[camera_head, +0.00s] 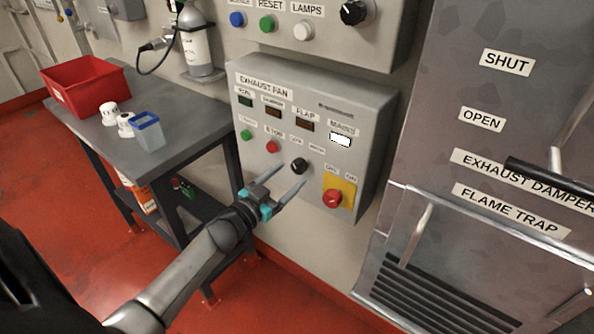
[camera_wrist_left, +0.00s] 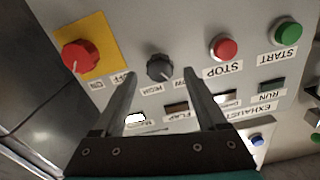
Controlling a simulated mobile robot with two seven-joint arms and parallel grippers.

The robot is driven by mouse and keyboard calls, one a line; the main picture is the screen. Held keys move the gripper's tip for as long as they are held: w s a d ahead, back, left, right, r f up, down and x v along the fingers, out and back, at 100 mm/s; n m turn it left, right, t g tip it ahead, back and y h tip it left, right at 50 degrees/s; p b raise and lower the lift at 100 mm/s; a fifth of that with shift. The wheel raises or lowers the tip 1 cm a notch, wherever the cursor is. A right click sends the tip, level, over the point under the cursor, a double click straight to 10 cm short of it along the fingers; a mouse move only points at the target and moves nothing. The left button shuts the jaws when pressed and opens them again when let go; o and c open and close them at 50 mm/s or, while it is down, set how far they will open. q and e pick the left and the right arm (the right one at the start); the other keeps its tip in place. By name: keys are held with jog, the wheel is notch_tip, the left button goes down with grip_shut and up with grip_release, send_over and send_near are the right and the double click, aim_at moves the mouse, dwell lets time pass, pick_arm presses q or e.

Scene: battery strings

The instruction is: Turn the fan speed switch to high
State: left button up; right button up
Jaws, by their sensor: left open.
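The exhaust fan panel (camera_head: 262,165) carries a black rotary knob (camera_head: 299,166) under two small labels. In the left wrist view the knob (camera_wrist_left: 159,67) is upside down, with the HIGH label at its lower left and the other label partly hidden by a finger. A pale line on the knob seems to point towards its lower right there; this is hard to tell. My left gripper (camera_head: 292,176) is open. Its fingertips (camera_wrist_left: 161,75) point at the panel, one to each side of the knob in the wrist view. I cannot tell whether they touch it. My right gripper is out of view.
A red rotary switch on a yellow plate (camera_head: 338,191) sits close to the right of the knob. A red STOP button (camera_head: 272,146) and green START button (camera_head: 246,134) are to the left. A grey table (camera_head: 180,120) bears a red bin (camera_head: 85,84).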

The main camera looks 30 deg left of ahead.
aim_at(296, 169)
pick_arm(q)
jog(key=shift+w+d+b, duration=0.15)
jog(key=shift+w+b, duration=0.2)
jog(key=shift+w, duration=1.7)
jog(key=shift+c, duration=0.2)
grip_shut()
